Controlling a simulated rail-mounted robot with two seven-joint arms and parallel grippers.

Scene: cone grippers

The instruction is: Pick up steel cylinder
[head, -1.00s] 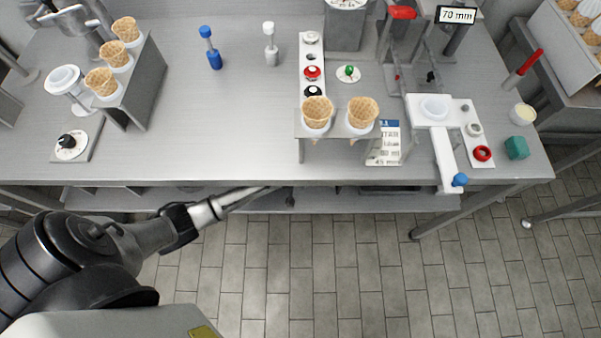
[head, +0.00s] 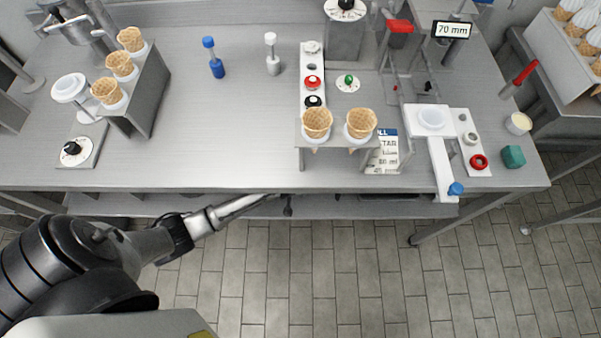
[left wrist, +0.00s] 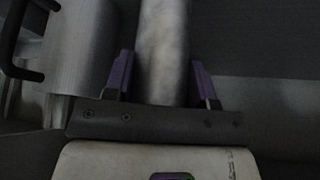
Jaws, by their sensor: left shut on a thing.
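A pale, mottled grey steel cylinder (left wrist: 162,45) stands out from between the purple fingers of my left gripper (left wrist: 161,78) in the left wrist view. The fingers lie one on each side of it, and the gripper is shut on it. The cylinder's far end runs out of the top of that view. In the head view my left arm reaches under the front edge of the steel table (head: 230,178). The tabletop hides the gripper and the cylinder there. My right gripper is in neither view.
A grey metal container (left wrist: 75,45) stands close left of the gripper, with a dark handle (left wrist: 14,45) beyond it. A lower shelf (head: 370,207) runs beneath the tabletop. The tiled floor (head: 340,280) in front is clear.

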